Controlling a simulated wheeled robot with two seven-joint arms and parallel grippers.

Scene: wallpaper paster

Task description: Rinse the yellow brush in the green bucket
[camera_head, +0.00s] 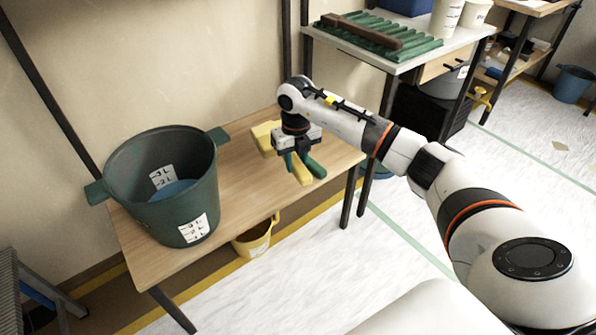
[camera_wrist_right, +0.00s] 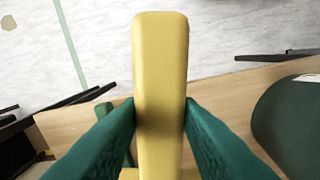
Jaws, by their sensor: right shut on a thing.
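The green bucket (camera_head: 160,210) stands on the left part of the wooden bench, with white volume labels and some bluish water in the bottom. Its dark green side also shows at the right of the right wrist view (camera_wrist_right: 290,120). My right gripper (camera_head: 303,169) is over the right part of the bench, to the right of the bucket. Its green fingers are shut on the yellow brush (camera_wrist_right: 160,75), gripped from both sides. In the head view part of the yellow brush (camera_head: 264,135) shows behind the gripper. Whether it touches the bench is unclear. My left gripper is not in view.
The wooden bench (camera_head: 235,190) is clear between the bucket and my gripper. A small yellow bucket (camera_head: 255,241) stands below the bench's front edge. A white table (camera_head: 440,50) with a green ribbed tray (camera_head: 385,38) is behind at the right. A step ladder (camera_head: 10,295) is at lower left.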

